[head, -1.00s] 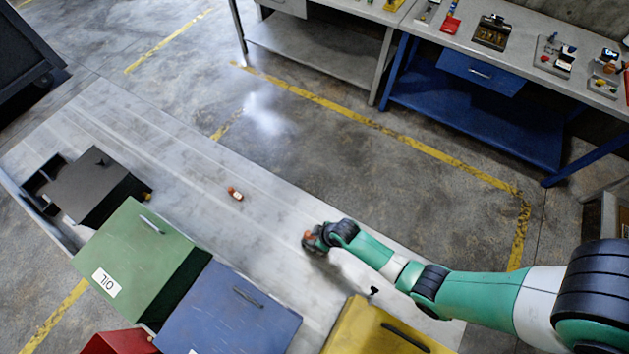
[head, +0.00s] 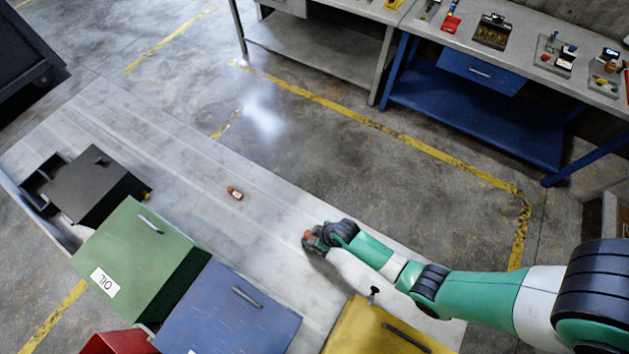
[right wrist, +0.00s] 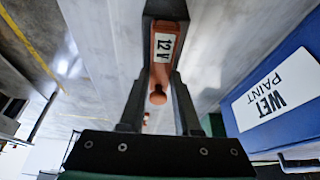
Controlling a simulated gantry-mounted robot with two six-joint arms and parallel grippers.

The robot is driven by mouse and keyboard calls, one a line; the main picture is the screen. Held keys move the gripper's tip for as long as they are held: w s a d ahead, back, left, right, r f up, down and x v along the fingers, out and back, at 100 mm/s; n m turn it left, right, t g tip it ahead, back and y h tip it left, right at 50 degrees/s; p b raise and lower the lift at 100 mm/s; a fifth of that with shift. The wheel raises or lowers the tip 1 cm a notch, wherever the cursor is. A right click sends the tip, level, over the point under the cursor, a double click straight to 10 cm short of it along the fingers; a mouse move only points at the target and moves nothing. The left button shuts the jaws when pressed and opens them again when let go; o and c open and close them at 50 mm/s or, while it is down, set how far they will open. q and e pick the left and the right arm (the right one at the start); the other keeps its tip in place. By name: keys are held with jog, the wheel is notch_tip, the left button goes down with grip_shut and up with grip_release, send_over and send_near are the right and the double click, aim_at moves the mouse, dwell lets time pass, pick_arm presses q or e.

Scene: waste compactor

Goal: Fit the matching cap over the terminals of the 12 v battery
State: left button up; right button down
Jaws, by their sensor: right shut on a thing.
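An orange-brown cap (right wrist: 163,50) with a white "12 V" label and a rounded tab shows between the fingers of my right gripper (right wrist: 160,85) in the right wrist view. The gripper is shut on it. A dark grey block (right wrist: 166,8), seemingly the battery, lies directly beyond and around the cap. I cannot tell whether the cap is seated, and the terminals are hidden. In the head view my right gripper (head: 312,239) is low over the grey table, with a bit of orange at its tip. My left gripper is not in view.
A second small orange-brown piece (head: 235,193) with a white label lies on the table (head: 190,170). A black box (head: 92,190), green bin (head: 140,250), blue bin (head: 225,315) and yellow bin (head: 370,335) line its near side. Free surface lies left of my right gripper.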

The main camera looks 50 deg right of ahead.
jog(key=shift+c, duration=0.3)
grip_release()
dwell(0.3)
